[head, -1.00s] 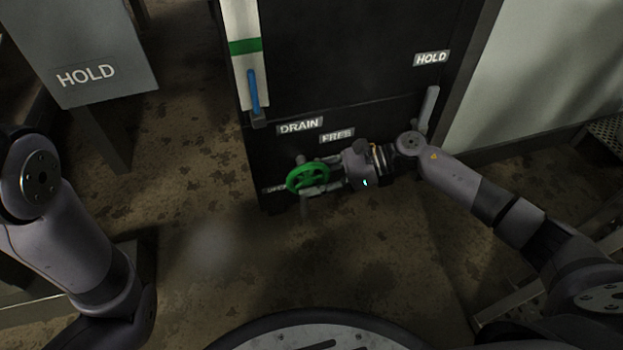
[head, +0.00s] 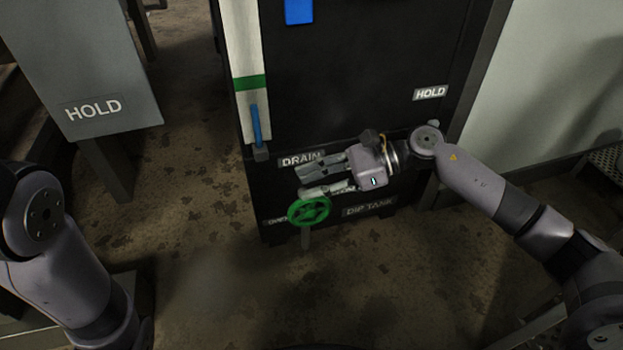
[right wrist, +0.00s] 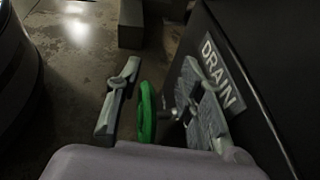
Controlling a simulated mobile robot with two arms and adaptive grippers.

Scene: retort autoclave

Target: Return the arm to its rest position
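My right gripper (head: 305,182) reaches in from the right in the head view. Its two fingers are spread and empty, just above a green handwheel (head: 309,210) low on the black cabinet. In the right wrist view the open fingers (right wrist: 160,95) show with the green wheel (right wrist: 147,112) seen between them, farther off; whether a finger touches it I cannot tell. My right arm (head: 490,195) is stretched out toward the cabinet. My left arm (head: 60,255) shows at the left; its gripper is out of view.
The black cabinet (head: 350,100) carries DRAIN (head: 302,159) and DIP TANK (head: 368,207) labels. A blue handle (head: 256,125) stands on its left strip. A grey HOLD panel (head: 85,65) is at upper left. The floor (head: 200,215) between is clear.

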